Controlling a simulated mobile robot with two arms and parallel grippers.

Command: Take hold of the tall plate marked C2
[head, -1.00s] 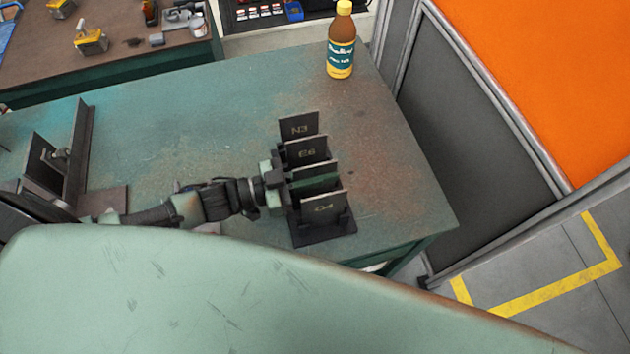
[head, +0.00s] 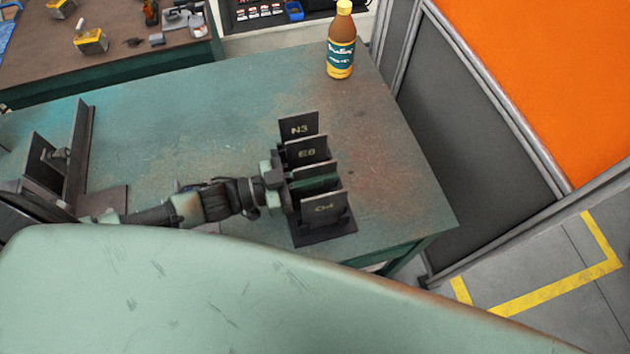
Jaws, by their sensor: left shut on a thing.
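A dark rack (head: 325,233) on the green bench holds a row of tall dark plates. From back to front I see a plate marked N3 (head: 299,129), a plate marked E8 (head: 307,151), a third plate (head: 327,168) and a front plate (head: 323,208) whose mark looks like C4. My left gripper (head: 316,180) reaches in from the left and is shut on the third plate. A green finger shows in front of it and covers its face, so I cannot read its mark. The plate stands upright in the row. My right gripper is not in view.
A brown bottle with a yellow cap (head: 341,45) stands at the back of the bench (head: 220,110). A dark angled metal fixture (head: 76,150) stands at the left. A grey panel (head: 470,150) rises beyond the right edge. The bench middle behind my arm is clear.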

